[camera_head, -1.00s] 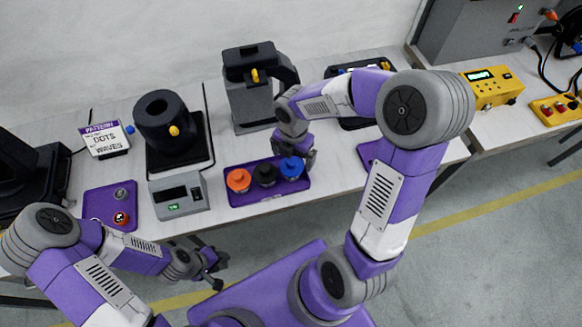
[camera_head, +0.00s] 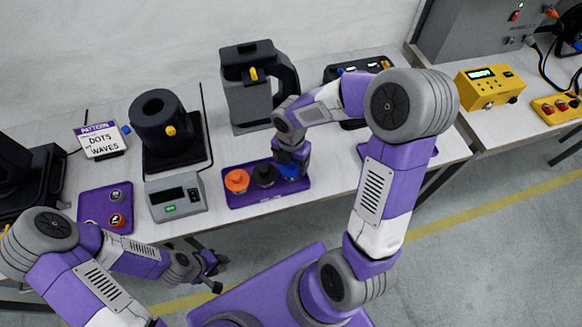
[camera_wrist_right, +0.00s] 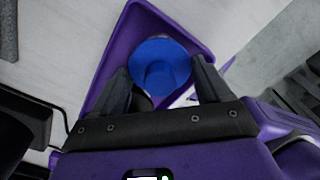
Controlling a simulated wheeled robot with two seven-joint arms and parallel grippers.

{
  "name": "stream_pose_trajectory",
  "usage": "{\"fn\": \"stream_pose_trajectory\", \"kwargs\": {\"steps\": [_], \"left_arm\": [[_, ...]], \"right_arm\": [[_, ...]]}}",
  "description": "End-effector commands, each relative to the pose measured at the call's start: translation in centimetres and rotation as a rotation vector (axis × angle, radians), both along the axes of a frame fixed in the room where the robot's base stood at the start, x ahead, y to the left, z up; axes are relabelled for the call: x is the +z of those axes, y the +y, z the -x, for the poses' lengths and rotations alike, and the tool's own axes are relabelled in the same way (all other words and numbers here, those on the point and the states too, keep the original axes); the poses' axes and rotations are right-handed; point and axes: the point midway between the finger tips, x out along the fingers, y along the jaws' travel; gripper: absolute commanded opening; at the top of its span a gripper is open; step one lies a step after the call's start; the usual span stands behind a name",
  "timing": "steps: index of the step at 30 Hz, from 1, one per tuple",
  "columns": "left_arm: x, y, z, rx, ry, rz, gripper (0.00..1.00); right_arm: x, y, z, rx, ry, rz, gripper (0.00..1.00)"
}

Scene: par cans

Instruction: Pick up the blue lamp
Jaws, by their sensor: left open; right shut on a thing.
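The blue lamp (camera_head: 289,172) stands at the right end of a purple tray (camera_head: 240,202), beside a black lamp (camera_head: 264,175) and an orange lamp (camera_head: 237,181). My right gripper (camera_head: 291,162) is over the blue lamp from above and hides most of it in the head view. In the right wrist view the blue lamp (camera_wrist_right: 160,65) lies between the two dark fingers of my right gripper (camera_wrist_right: 162,85), which is shut on it. The lamp still appears to be at the tray. My left gripper (camera_head: 217,274) is open and empty in front of the table's edge.
A grey box with a display (camera_head: 177,197) and a purple pad with round buttons (camera_head: 106,208) are left of the tray. Black machines (camera_head: 170,125) stand behind. A yellow box (camera_head: 488,86) is on the right table.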

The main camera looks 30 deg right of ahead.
Motion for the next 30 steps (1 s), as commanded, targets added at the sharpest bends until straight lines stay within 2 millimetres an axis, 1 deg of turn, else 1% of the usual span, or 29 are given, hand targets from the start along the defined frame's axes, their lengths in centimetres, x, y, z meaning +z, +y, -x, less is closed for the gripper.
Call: {"fn": "stream_pose_trajectory", "kwargs": {"steps": [4, 7, 11, 15, 18, 21, 25, 30], "left_arm": [[0.1, 0.0, 0.0, 0.000, 0.000, 0.000, 0.43], [0.4, 0.0, 0.0, 0.000, 0.000, 0.000, 0.43], [1.5, 0.0, 0.0, 0.000, 0.000, 0.000, 0.43], [2.5, 0.0, 0.0, 0.000, 0.000, 0.000, 0.43], [3.1, 0.0, 0.0, 0.000, 0.000, 0.000, 0.43], [3.4, 0.0, 0.0, 0.000, 0.000, 0.000, 0.43], [3.5, 0.0, 0.0, 0.000, 0.000, 0.000, 0.43], [3.5, 0.0, 0.0, 0.000, 0.000, 0.000, 0.43]], "right_arm": [[0.2, 0.0, 0.0, 0.000, -0.001, 0.000, 0.38], [1.0, 0.0, -0.1, -0.001, -0.004, 0.000, 0.38], [3.5, 0.0, -0.1, -0.001, -0.006, 0.000, 0.38], [6.5, 0.0, -0.1, -0.002, -0.006, 0.001, 0.38], [8.2, 0.0, -0.1, 0.000, -0.005, 0.000, 0.38], [9.3, 0.0, -0.1, 0.000, -0.002, 0.000, 0.38], [10.0, 0.0, -0.1, -0.001, -0.002, 0.000, 0.38], [10.1, 0.0, 0.0, 0.000, -0.001, 0.000, 0.38]]}}
